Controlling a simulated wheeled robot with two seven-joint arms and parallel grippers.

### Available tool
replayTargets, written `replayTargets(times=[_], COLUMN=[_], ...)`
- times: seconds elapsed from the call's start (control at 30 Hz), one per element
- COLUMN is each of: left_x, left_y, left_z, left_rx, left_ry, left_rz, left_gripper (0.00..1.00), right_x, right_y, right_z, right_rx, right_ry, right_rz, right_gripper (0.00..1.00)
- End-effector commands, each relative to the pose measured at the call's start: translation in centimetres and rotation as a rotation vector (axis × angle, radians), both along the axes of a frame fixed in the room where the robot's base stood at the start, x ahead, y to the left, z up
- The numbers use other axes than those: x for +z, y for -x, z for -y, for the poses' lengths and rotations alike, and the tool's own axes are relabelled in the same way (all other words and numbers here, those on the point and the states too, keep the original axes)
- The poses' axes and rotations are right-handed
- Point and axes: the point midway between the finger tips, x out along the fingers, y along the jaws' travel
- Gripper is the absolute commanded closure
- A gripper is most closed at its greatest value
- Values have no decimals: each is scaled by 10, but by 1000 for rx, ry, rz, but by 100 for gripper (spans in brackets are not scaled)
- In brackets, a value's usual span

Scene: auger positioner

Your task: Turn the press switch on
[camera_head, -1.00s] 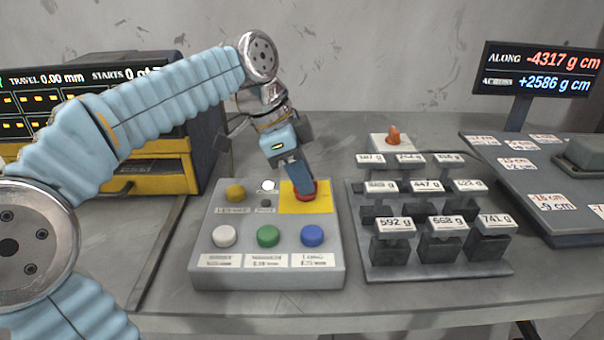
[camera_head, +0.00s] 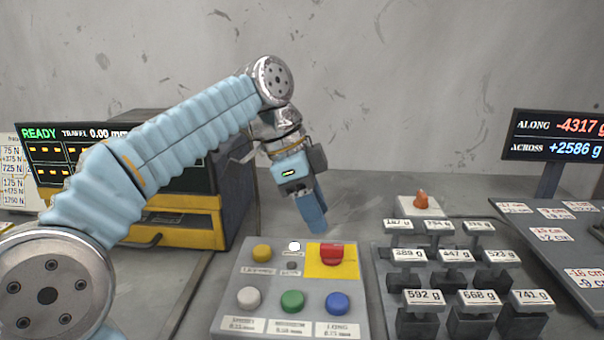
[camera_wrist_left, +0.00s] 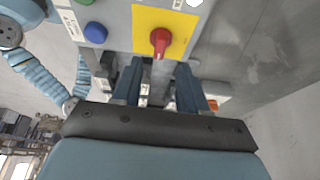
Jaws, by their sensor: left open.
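The press switch is a red rotary knob (camera_head: 331,254) on a yellow plate (camera_head: 318,272) at the back right of a grey control box (camera_head: 232,300). My left gripper (camera_head: 316,226) is open, pointing down, a little above and behind the knob in the head view, and apart from it. In the left wrist view the red knob (camera_wrist_left: 160,42) lies beyond the gap between the two blue fingers of the left gripper (camera_wrist_left: 160,76), with nothing held. My right gripper is not in view.
The box also has a yellow button (camera_head: 262,253), a white lamp (camera_head: 294,246), and white, green (camera_head: 292,301) and blue buttons. A rack of labelled weights (camera_head: 470,318) stands to the right. A display (camera_head: 42,133) at left reads READY.

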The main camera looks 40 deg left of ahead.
Motion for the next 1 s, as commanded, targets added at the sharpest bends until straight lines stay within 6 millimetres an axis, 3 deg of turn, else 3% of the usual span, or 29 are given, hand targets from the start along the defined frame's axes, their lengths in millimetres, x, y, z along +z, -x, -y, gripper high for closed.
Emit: replayTargets(times=[0.1,0.33,1.0], left_x=[28,60,67], left_y=[4,12,14], left_z=[-10,-21,-24], left_rx=[2,2,0], left_ry=[1,0,0], left_rz=[3,2,0], left_gripper=[57,57,57], right_x=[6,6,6], right_y=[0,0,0], right_z=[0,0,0], right_rx=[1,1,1], right_ry=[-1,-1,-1], right_rz=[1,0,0], right_gripper=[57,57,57])
